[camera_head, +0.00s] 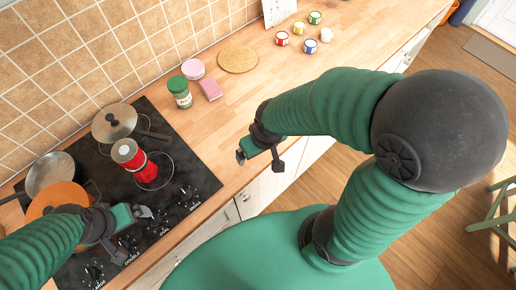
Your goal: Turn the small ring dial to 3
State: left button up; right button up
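The black cooktop (190,172) is set in the wooden counter, with a row of small dials along its front right edge. The dial farthest up the row (185,191) shows clear of my arms. My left gripper (135,234) is open and empty above the lower dials, hiding part of the row. My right gripper (259,161) is open and empty, right of the cooktop near the counter's front edge.
A red moka pot (129,155), a lidded pan (115,121), a steel pot (49,174) and an orange pot (57,197) stand on the cooktop. A green-lidded jar (179,91), pink sponge (210,89) and round board (238,58) are behind. The counter between is clear.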

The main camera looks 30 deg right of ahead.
aim_at(187, 196)
jog(key=k+j+z, duration=0.1)
jog(key=k+j, duration=0.2)
jog(key=k+j+u, duration=0.1)
jog(key=u, duration=0.85)
